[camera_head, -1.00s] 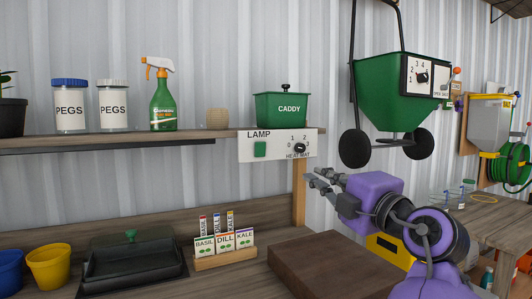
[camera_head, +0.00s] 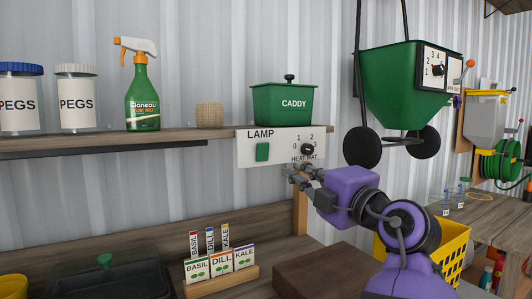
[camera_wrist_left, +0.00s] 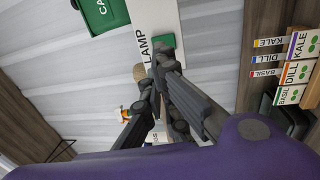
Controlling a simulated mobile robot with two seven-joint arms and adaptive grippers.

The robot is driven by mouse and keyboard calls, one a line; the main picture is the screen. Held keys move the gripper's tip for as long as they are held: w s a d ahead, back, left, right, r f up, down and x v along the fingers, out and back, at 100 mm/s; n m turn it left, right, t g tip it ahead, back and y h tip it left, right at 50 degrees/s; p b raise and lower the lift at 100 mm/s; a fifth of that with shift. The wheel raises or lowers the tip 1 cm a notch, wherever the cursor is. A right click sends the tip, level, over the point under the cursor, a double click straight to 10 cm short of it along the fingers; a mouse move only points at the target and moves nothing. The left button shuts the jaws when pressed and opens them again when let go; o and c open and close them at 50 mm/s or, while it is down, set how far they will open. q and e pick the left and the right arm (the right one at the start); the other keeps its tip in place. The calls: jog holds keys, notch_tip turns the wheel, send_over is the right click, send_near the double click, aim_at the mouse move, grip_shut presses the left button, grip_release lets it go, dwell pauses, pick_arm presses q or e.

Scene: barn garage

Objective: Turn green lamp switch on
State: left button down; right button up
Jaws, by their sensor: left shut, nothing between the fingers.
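The green lamp switch (camera_head: 262,152) is a square rocker under the word LAMP on a white panel (camera_head: 281,162). The panel hangs at the front of the wall shelf and also carries a black heat mat knob (camera_head: 307,149). My left gripper (camera_head: 292,174) is shut and empty, just below the panel's lower edge, right of and lower than the switch. In the left wrist view the switch (camera_wrist_left: 164,42) shows just beyond the shut fingertips (camera_wrist_left: 157,75), which partly cover the panel. Contact with the panel cannot be told. My right gripper is not in view.
The shelf (camera_head: 190,136) above holds a green caddy (camera_head: 283,105), a spray bottle (camera_head: 143,100) and two peg jars. Seed packets in a wooden holder (camera_head: 222,280) stand on the bench below. A green spreader (camera_head: 402,85) hangs at the right.

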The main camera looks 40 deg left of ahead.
aim_at(264, 149)
pick_arm(q)
jog(key=shift+d, duration=0.15)
jog(key=p+x, duration=0.3)
jog(key=x, duration=1)
jog(key=shift+r+p, duration=0.1)
jog(key=shift+p, duration=0.3)
jog(key=shift+w+a, duration=0.2)
jog(key=shift+a, duration=0.3)
